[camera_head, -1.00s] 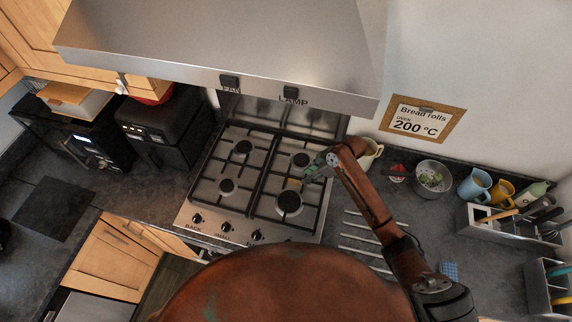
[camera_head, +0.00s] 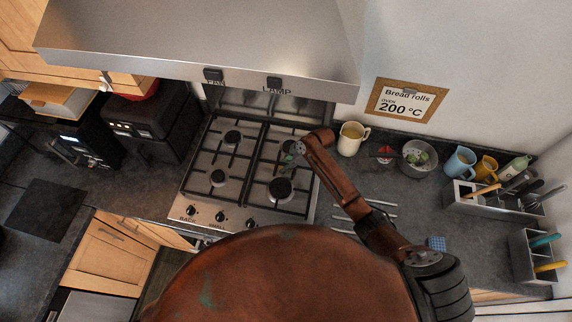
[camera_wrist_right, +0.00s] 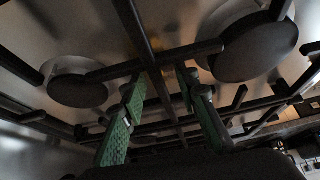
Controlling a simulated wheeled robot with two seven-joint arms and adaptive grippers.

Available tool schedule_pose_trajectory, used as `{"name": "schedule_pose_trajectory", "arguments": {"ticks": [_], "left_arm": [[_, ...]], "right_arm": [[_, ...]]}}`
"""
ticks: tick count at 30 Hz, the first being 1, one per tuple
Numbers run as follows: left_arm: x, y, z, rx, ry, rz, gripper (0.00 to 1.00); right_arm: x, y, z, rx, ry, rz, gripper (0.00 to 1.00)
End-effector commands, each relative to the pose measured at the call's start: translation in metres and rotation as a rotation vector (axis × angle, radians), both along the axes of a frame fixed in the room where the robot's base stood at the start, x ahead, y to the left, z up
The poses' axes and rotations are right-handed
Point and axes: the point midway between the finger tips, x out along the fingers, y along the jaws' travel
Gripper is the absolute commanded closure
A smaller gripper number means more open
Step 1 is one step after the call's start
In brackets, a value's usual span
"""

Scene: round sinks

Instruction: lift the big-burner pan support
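The gas hob has two black pan supports. The right-hand pan support (camera_head: 245,183) rests on the steel hob around the big burner (camera_head: 280,189) at the front and a smaller burner behind it. My right gripper (camera_head: 290,157) is over this support, between its two burners, and its tips are hard to make out in the head view. In the right wrist view my right gripper (camera_wrist_right: 163,85) has its two green fingers apart, with a dark bar of the pan support (camera_wrist_right: 150,65) running between them. I cannot tell whether either finger touches the bar. My left gripper is not in view.
The steel hood (camera_head: 200,45) overhangs the hob's back. A cream mug (camera_head: 352,138), a colander (camera_head: 419,157) and a utensil holder (camera_head: 490,203) stand to the right. Metal rods (camera_head: 365,215) lie right of the hob. A black appliance (camera_head: 155,120) stands left.

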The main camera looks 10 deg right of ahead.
Motion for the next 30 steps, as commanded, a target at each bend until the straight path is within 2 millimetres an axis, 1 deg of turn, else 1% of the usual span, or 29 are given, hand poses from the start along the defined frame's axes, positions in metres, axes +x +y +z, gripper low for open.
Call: {"name": "schedule_pose_trajectory", "arguments": {"ticks": [1,2,12,30], "left_arm": [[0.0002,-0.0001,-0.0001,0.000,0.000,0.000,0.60],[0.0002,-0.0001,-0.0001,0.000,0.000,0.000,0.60],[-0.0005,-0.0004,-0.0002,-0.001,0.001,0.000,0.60],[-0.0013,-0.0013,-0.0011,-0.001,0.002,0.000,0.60]], "right_arm": [[-0.0001,-0.0003,0.0000,0.000,0.000,-0.001,0.75],[-0.0002,-0.0005,0.0001,0.000,0.000,-0.001,0.77],[-0.0003,-0.0009,0.0003,0.000,0.000,-0.001,1.00],[0.0014,-0.0002,0.0036,0.002,-0.004,-0.001,1.00]]}}
